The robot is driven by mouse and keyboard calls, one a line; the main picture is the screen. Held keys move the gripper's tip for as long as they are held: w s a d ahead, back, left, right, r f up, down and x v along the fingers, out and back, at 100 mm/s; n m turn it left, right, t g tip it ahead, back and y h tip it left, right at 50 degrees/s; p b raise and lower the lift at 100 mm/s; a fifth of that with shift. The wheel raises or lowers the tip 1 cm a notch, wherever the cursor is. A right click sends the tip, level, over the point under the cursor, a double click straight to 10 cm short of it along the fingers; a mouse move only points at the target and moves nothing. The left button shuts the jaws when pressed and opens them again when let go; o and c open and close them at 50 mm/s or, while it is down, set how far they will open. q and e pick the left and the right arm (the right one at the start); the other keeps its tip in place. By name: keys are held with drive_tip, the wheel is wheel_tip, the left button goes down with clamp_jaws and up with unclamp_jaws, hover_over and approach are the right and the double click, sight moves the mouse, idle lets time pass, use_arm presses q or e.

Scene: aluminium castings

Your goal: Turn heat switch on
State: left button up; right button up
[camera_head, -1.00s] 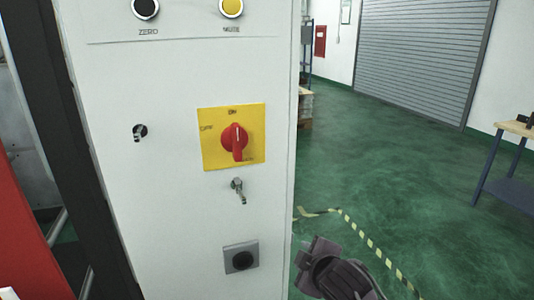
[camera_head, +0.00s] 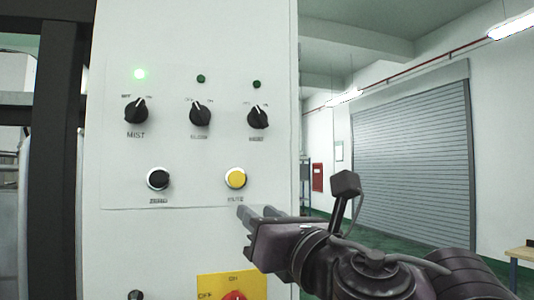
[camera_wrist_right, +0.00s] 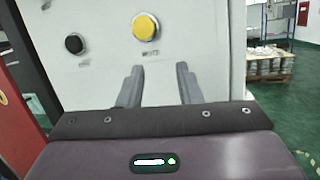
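The rightmost black rotary knob (camera_head: 258,118) on the white panel carries a blurred label that looks like HEAT. Its pointer seems turned to the upper left, and the small lamp (camera_head: 257,85) above it is dark green, unlit. My right gripper (camera_head: 262,212) is below this knob, near the yellow MUTE button (camera_head: 235,178), empty and apart from the knob. In the right wrist view its two fingers (camera_wrist_right: 158,85) stand apart, with the yellow button (camera_wrist_right: 146,27) above and between them. The heat knob is outside that view. My left gripper is not in view.
A middle knob (camera_head: 200,114) has an unlit lamp. The black ZERO button (camera_head: 158,179) and the yellow-plated main switch (camera_head: 232,285) are lower. Open floor lies right of the cabinet.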

sight(261, 116)
drive_tip(key=s+d+r+n+t, duration=0.1)
drive_tip(key=s+d+r+n, duration=0.1)
drive_tip(key=r+n, duration=0.3)
drive_tip(key=s+d+r+n, duration=0.2)
drive_tip(key=r, duration=0.5)
drive_tip(key=p+x, duration=0.1)
drive_tip(key=x, duration=0.1)
drive_tip(key=p+x, duration=0.1)
drive_tip(key=x, duration=0.2)
drive_tip(key=p+x, duration=0.2)
drive_tip(key=shift+w+a+r, duration=0.1)
drive_tip(key=shift+r, duration=0.25)
clamp_jaws()
